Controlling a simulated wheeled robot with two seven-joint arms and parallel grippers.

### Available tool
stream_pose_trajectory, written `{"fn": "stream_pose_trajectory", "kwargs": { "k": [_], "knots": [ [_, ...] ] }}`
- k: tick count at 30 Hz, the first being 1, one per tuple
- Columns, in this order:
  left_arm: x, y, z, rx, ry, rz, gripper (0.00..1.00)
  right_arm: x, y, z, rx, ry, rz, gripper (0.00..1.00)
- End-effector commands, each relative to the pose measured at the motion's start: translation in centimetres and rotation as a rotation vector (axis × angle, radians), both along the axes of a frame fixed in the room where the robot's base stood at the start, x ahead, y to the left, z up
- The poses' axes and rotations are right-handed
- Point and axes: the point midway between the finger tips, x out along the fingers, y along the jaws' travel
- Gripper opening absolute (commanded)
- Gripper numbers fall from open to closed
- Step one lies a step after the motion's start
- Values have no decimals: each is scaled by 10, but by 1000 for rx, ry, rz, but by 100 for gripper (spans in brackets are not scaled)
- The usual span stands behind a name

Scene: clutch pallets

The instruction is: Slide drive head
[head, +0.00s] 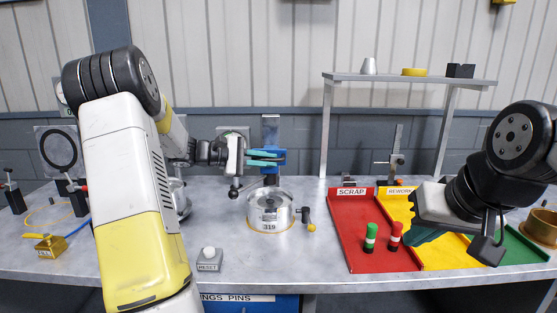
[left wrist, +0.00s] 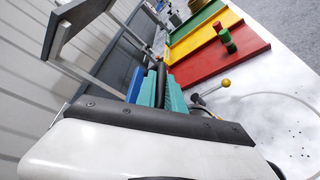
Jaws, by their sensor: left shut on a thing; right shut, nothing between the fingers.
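A blue block (head: 272,158), which looks like the drive head, sits on an upright metal column behind a round silver clutch housing (head: 270,211) marked with a number. My left gripper (head: 264,158) reaches it from the left, its teal fingers at the block's height. In the left wrist view the teal fingers (left wrist: 161,92) are shut on a dark bar (left wrist: 159,78), with blue (left wrist: 135,84) just beside them. How the bar joins the block is hidden. My right gripper (head: 425,236) is shut and empty, above the sorting trays at the right.
A red scrap tray (head: 351,228), a yellow rework tray (head: 446,255) and a green tray (head: 522,250) lie at the right. Red and green cylinders stand on the red tray. A reset button (head: 209,259) is at the front. A lever with a yellow knob (head: 310,226) stands beside the housing.

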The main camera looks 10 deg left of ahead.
Motion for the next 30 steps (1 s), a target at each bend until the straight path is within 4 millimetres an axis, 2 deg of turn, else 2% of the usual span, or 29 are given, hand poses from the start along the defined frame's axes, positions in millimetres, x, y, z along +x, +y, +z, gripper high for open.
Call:
{"fn": "stream_pose_trajectory", "kwargs": {
  "k": [6,10,20,21,24,30],
  "knots": [
    [-1,1,-52,-4,13,1,0,0,0,0,0,0,0,0],
    [-1,0,-71,-2,9,0,0,0,0,0,0,0,0,0],
    [-1,1,-76,0,8,1,0,0,0,0,0,0,0,0],
    [-1,1,-76,0,8,1,15,0,0,0,0,0,0,0],
    [-1,1,-76,0,8,1,34,0,0,0,0,0,0,0],
    [-1,0,-75,0,6,0,34,0,0,0,0,0,0,0]
  ]
}}
